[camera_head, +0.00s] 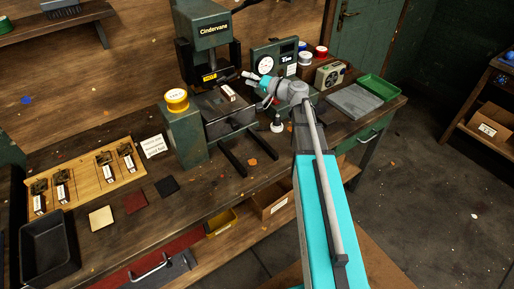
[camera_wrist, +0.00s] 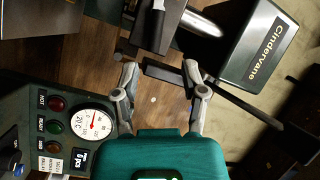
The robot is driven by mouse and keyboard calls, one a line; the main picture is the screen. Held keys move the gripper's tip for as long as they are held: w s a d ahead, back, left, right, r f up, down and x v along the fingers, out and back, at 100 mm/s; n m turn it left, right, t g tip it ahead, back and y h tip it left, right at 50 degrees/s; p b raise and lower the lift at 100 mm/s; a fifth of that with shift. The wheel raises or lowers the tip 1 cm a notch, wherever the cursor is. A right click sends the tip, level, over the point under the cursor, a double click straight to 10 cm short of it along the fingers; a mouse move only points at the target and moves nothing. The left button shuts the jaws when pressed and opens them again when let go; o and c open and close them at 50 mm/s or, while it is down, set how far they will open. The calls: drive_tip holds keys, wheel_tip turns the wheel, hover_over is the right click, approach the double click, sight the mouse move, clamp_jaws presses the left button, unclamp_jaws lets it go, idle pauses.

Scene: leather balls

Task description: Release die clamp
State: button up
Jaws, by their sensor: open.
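The green Cindervane press (camera_head: 208,30) stands at the back of the bench, with a dark die block (camera_head: 222,108) below its head. A small part with a white label (camera_head: 228,92) lies on top of the block; I cannot tell if it is the die clamp. My gripper (camera_head: 250,76) is at the right of the press, above the bench. In the wrist view my gripper (camera_wrist: 157,66) has its fingers spread apart. A dark bar (camera_wrist: 165,72) shows between the fingertips; contact cannot be told. The press head (camera_wrist: 262,45) shows at the upper right.
A gauge box (camera_head: 272,60) stands behind my gripper and shows in the wrist view (camera_wrist: 80,130). A green post with a yellow button (camera_head: 177,100) stands left of the press. A wooden board with metal pieces (camera_head: 85,182), a black tray (camera_head: 48,248) and a green tray (camera_head: 378,86) are on the bench.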

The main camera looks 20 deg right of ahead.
drive_tip(key=v, duration=0.9)
drive_tip(key=s+a+f+n+g+h+p, duration=0.4)
drive_tip(key=s+a+f+g, duration=0.4)
drive_tip(key=a, duration=0.4)
drive_tip(key=s+d+g+h+p, duration=0.1)
drive_tip(key=s+g+h+p, duration=0.4)
drive_tip(key=s+h, duration=0.3)
drive_tip(key=s+p, duration=0.1)
drive_tip(key=s, duration=0.2)
drive_tip(key=shift+f+h, duration=0.15)
drive_tip(key=shift+h, duration=0.15)
idle(0.4)
